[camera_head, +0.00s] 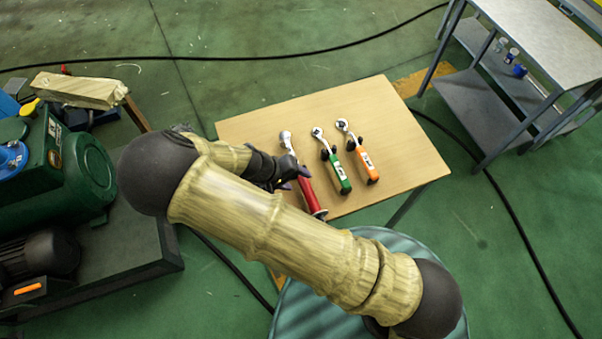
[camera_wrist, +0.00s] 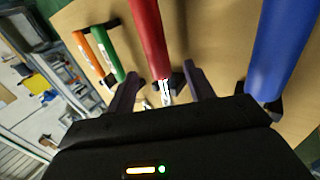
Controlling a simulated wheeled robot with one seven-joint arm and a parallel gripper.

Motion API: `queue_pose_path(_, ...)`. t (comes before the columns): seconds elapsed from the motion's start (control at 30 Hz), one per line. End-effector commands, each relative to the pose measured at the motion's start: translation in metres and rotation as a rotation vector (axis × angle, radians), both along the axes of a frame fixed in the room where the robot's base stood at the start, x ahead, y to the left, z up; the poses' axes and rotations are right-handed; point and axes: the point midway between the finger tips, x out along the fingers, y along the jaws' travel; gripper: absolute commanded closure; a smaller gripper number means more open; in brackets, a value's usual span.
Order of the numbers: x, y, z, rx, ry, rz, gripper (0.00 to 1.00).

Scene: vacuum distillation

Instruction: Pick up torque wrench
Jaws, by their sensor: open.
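A red-handled wrench (camera_head: 307,190) with a metal ratchet head lies on the wooden table, partly covered by my arm and gripper. My gripper (camera_head: 292,179) is over its upper part. In the wrist view my gripper (camera_wrist: 160,72) is open, with its dark purple fingers apart on either side of the red wrench (camera_wrist: 149,38); I cannot tell whether either finger touches it. A green-handled wrench (camera_head: 338,170) and an orange-handled wrench (camera_head: 366,162) lie to its right. Which one is the torque wrench is not marked.
The wooden table (camera_head: 400,140) has free room at its right. A blue-handled tool (camera_wrist: 284,45) lies beside the red wrench in the wrist view, hidden in the head view. A green machine (camera_head: 70,175) stands left, a grey metal shelf table (camera_head: 545,45) at upper right.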

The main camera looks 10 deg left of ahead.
Motion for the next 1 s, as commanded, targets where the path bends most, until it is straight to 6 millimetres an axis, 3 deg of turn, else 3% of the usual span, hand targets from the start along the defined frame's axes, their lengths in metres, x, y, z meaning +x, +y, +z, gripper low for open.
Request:
queue_pose_path(0.3,0.009,-0.019,-0.028,-0.002,0.001,-0.001,0.47)
queue_pose_path(0.8,0.009,-0.018,-0.029,0.000,0.000,-0.001,0.47)
queue_pose_path(1.0,0.009,-0.018,-0.028,0.000,0.000,-0.001,0.84)
